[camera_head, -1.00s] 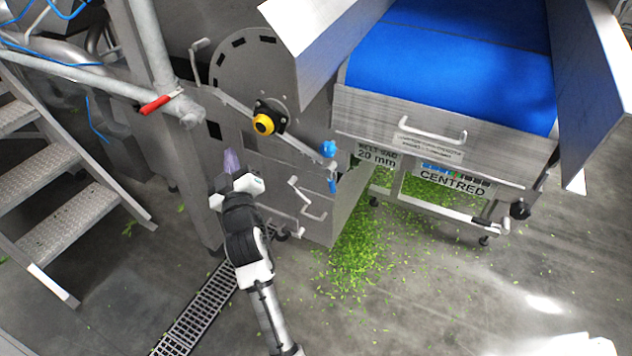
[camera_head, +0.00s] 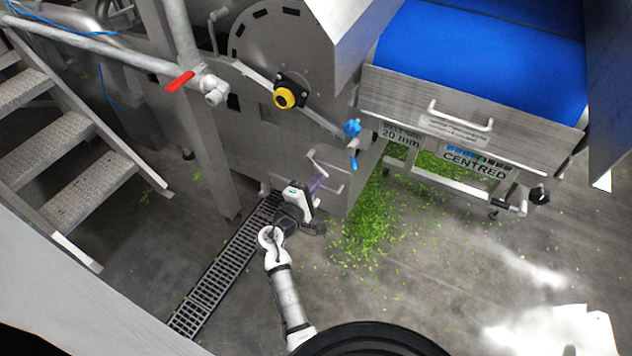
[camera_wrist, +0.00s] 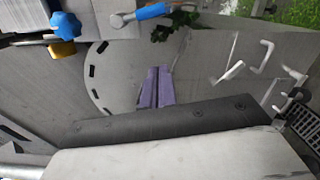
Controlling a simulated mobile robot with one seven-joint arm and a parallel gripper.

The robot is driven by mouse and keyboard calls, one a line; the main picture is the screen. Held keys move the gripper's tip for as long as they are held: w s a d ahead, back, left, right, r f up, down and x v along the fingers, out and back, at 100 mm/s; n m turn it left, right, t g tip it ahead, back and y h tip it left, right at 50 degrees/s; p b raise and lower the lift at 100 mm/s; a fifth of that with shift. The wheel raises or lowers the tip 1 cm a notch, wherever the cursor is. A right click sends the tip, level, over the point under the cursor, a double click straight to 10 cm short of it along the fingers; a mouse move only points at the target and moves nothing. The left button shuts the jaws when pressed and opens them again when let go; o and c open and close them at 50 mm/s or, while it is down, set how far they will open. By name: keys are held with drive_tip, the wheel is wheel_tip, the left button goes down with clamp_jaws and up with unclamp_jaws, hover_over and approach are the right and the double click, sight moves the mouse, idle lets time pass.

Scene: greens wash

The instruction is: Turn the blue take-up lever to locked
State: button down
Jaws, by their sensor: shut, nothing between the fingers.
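The blue take-up lever (camera_head: 354,163) is a short blue grip hanging down at the machine's right edge, just under a blue knob (camera_head: 352,127). In the wrist view the lever (camera_wrist: 153,11) is at the top edge, with its grey metal end at left. My gripper (camera_head: 318,180) has purple fingers and is lower left of the lever, apart from it, in front of the lower panel. In the wrist view the fingers (camera_wrist: 155,87) are together with nothing between them. The lever's lock marking cannot be read.
Metal handles (camera_head: 326,178) stick out from the panel near my gripper. The blue belt conveyor (camera_head: 480,60) stands at the right. Steps (camera_head: 60,145) are at the left, and greens lie on the floor.

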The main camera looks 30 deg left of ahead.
drive_tip(key=w+d+p, duration=0.3)
drive_tip(key=w+d, duration=0.1)
drive_tip(key=w, duration=0.3)
drive_tip(key=shift+d+r, duration=0.2)
drive_tip(key=shift+r, duration=0.25)
